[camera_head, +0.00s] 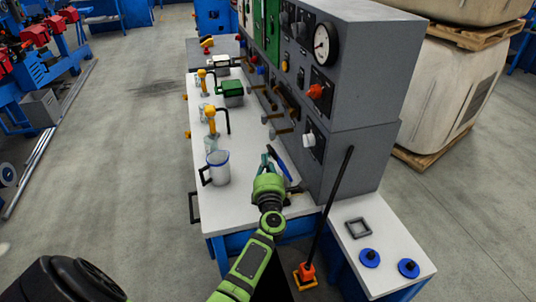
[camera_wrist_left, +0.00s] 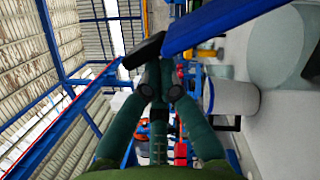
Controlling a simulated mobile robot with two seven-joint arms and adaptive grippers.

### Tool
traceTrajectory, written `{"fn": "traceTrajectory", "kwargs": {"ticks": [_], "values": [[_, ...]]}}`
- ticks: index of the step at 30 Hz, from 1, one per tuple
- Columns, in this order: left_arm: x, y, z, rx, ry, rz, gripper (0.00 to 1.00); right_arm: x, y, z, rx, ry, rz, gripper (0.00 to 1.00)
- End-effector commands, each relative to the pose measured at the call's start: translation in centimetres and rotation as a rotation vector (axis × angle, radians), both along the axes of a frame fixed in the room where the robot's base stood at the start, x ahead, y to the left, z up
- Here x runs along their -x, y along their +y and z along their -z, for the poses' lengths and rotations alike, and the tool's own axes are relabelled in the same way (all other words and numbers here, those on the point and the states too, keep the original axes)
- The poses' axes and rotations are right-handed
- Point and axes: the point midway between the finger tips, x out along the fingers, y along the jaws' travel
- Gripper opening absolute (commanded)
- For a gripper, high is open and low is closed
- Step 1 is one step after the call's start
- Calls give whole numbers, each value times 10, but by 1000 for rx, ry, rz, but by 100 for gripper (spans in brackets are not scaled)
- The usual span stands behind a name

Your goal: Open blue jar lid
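My left gripper (camera_head: 271,158) is above the white worktop, near the grey panel's base. It appears shut on a blue bar with a black end (camera_head: 281,164); in the left wrist view this blue bar (camera_wrist_left: 215,22) crosses the fingertips (camera_wrist_left: 157,88). Two round blue lids with black knobs, a left one (camera_head: 369,258) and a right one (camera_head: 408,268), lie on the white side table. A pale jug with a blue rim (camera_head: 218,172) stands left of my gripper and shows in the left wrist view (camera_wrist_left: 234,98). I cannot see my right gripper.
The grey panel (camera_head: 362,85) with a gauge and knobs rises right of the worktop (camera_head: 244,195). Yellow-topped stands and a green-topped box (camera_head: 231,92) line its far part. A black pole (camera_head: 331,205) stands by the side table. A square frame (camera_head: 358,228) lies on that table.

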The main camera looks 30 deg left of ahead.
Motion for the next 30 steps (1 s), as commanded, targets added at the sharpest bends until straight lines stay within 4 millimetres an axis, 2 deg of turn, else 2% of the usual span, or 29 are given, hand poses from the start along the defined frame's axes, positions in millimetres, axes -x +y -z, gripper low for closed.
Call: {"fn": "traceTrajectory", "kwargs": {"ticks": [1,9,14,30], "values": [[-3,-1,-14,-26,34,0,0,0,-1,-20,1,0,0,40],[-20,-13,-22,-173,205,1,0,0,-1,-51,2,0,0,40],[-28,-20,-24,-239,282,0,0,-1,2,-58,-2,-2,1,40],[-39,-29,-26,-240,280,-1,0,-1,4,-64,-5,-2,1,40]]}}
